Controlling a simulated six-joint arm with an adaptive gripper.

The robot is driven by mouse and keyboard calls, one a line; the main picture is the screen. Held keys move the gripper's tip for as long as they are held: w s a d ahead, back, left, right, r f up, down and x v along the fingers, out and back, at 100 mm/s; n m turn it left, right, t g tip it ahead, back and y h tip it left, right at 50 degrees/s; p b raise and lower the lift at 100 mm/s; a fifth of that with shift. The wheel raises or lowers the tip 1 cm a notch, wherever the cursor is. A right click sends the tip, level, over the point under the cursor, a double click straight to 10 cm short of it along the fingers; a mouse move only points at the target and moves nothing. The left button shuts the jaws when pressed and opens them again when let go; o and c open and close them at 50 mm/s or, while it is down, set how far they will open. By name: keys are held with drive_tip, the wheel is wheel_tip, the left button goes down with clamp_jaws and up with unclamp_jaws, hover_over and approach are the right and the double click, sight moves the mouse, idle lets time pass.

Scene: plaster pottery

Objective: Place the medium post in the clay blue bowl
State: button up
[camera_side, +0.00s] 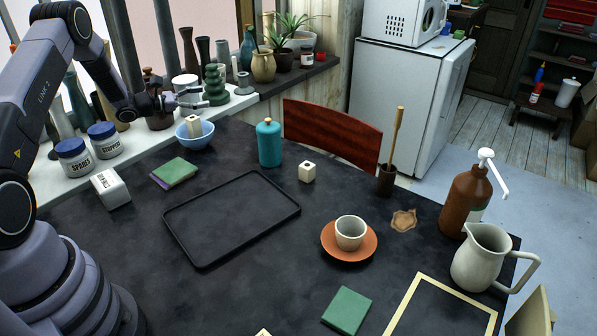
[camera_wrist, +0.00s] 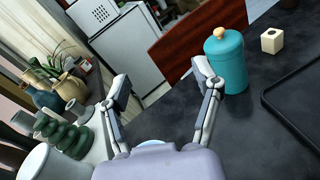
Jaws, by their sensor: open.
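The light blue bowl (camera_side: 207,138) stands near the back left edge of the dark table. A cream post (camera_side: 193,125), taller than wide, stands in it, slightly tilted, its top above the rim. My gripper (camera_side: 192,98) is just above the bowl and post, pointing right, its fingers apart and empty. In the wrist view my gripper (camera_wrist: 162,85) shows widely open with nothing between the fingertips; a sliver of the bowl (camera_wrist: 152,143) shows below, and the post is hidden. A shorter cream post (camera_side: 307,173) stands on the table; it also shows in the wrist view (camera_wrist: 272,42).
A teal jar (camera_side: 269,145) stands right of the bowl. An empty black tray (camera_side: 180,235) lies in front. A green stacked vase (camera_side: 214,85) stands on the sill close to my gripper. A cup on an orange saucer (camera_side: 349,254) and a pitcher (camera_side: 480,258) are farther right.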

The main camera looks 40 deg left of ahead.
drive_tip(key=s+d+r+m+g+h, duration=0.25)
drive_tip(key=d+r+m+g, duration=0.2)
drive_tip(key=d+r, duration=0.35)
drive_tip(key=s+d+r+m+g+h, duration=0.1)
drive_tip(key=s+d+r+m+g, duration=0.2)
drive_tip(key=d+r+m, duration=0.5)
drive_tip(key=s+d+r+m+g+y, duration=0.35)
drive_tip(key=s+d+m+g, duration=0.2)
drive_tip(key=s+d, duration=0.7)
drive_tip(key=s+a+r+m+t+y, duration=0.1)
drive_tip(key=s+m+y, duration=0.2)
drive_tip(key=s, duration=0.6)
drive_tip(key=s+a+r+m+t+y, duration=0.1)
drive_tip(key=s+m+t+y, duration=0.1)
drive_tip(key=s+m+y, duration=0.2)
drive_tip(key=s+m, duration=0.3)
drive_tip(key=s, duration=0.3)
drive_tip(key=shift+a, duration=0.3)
